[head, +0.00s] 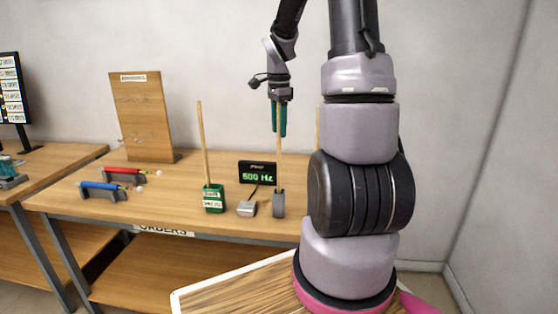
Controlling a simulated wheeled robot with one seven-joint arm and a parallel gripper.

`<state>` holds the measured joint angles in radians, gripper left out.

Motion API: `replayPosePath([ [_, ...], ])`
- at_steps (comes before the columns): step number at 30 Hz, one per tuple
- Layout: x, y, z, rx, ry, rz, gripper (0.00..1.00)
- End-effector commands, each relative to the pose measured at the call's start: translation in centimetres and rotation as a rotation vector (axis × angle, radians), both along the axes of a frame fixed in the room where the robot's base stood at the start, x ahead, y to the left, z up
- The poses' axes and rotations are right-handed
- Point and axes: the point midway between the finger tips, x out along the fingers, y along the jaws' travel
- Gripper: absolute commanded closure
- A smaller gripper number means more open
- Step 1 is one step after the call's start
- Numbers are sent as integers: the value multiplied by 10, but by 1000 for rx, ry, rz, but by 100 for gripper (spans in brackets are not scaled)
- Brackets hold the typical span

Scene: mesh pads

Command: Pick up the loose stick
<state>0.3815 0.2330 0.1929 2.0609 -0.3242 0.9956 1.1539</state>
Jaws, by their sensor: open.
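A tall thin wooden stick (204,140) stands upright in a green block (214,199) with a white label. A second upright stick (279,162) stands in a small grey block (279,205). A third stick (318,125) shows only as a sliver beside my arm, and its base is hidden. Which one is loose I cannot tell. My gripper (279,134) points down with its teal fingers at the upper part of the second stick. It is open; whether the fingers are around that stick or in front of it I cannot tell.
Red (125,170) and blue (104,185) rods rest on stands at the left. A wooden board (143,110) rises behind. My arm hides the table's right part.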

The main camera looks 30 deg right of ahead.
Motion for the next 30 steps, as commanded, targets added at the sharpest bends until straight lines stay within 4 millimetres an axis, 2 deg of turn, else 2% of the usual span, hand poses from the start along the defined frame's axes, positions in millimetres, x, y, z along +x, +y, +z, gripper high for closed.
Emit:
replayPosePath([
  [1,0,0,0,0,0,0,50],
  [3,0,0,0,0,0,0,77],
  [5,0,0,0,0,0,0,100],
  [30,0,0,0,0,0,0,100],
])
